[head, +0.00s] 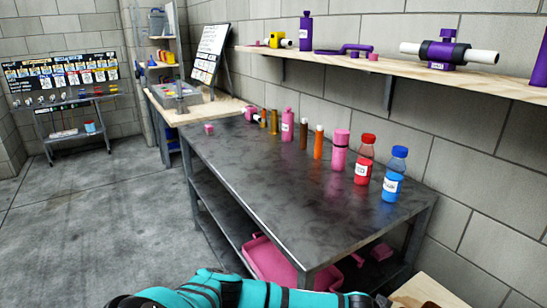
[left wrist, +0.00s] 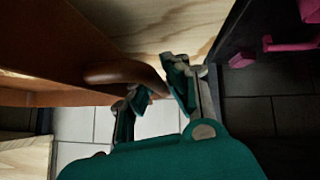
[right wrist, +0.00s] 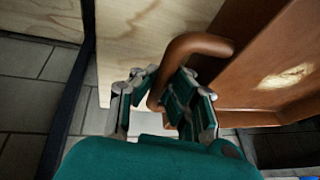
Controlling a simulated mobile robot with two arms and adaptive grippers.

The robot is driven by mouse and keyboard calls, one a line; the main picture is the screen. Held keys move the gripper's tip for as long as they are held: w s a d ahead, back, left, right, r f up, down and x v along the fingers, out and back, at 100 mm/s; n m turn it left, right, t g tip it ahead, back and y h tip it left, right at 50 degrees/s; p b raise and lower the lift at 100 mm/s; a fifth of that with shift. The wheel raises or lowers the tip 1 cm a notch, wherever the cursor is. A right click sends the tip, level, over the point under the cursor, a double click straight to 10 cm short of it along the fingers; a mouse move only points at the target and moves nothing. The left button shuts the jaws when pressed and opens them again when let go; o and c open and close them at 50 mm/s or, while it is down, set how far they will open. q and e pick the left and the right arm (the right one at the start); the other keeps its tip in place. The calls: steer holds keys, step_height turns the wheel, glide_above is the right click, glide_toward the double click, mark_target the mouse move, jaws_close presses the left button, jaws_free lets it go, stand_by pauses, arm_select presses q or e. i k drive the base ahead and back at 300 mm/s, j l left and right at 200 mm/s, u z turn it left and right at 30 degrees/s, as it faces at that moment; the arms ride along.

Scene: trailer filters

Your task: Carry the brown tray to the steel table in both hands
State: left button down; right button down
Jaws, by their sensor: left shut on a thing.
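The steel table (head: 265,185) has a dark top and fills the middle of the head view. The brown tray is out of the head view. In the left wrist view the tray (left wrist: 55,50) is at the left, and my left gripper (left wrist: 155,88) is shut on its curved handle (left wrist: 115,74). In the right wrist view the tray (right wrist: 260,65) is at the right. Its handle (right wrist: 200,44) passes between the fingers of my right gripper (right wrist: 162,88); how tightly they close is unclear.
Several bottles and tubes, including a red bottle (head: 365,160) and a blue bottle (head: 394,175), line the table's wall side. A pink block (head: 209,129) sits near its far end. A pink bin (head: 275,262) is on the lower shelf. The table's front half and the left floor are clear.

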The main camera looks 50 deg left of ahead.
mark_target(254, 162)
steer(key=k+u, duration=0.15)
steer(key=k, duration=0.35)
steer(key=k+j+u, duration=0.1)
steer(key=k, duration=0.45)
steer(key=j+u, duration=0.1)
steer(key=u, duration=2.9)
steer(key=i+l+u, duration=0.2)
steer(key=i, duration=0.3)
steer(key=i+l+u, duration=0.2)
steer(key=i, duration=0.3)
steer(key=i+l, duration=0.2)
steer(key=i, duration=0.25)
steer(key=i+l+z, duration=0.1)
steer(key=i, duration=0.35)
steer(key=i+l, duration=0.25)
steer(key=i, duration=0.2)
steer(key=i+z, duration=0.15)
steer(key=z, duration=0.25)
steer(key=i+z, duration=0.15)
steer(key=z, duration=0.25)
steer(key=i+j+z, duration=0.1)
steer(key=z, duration=1.85)
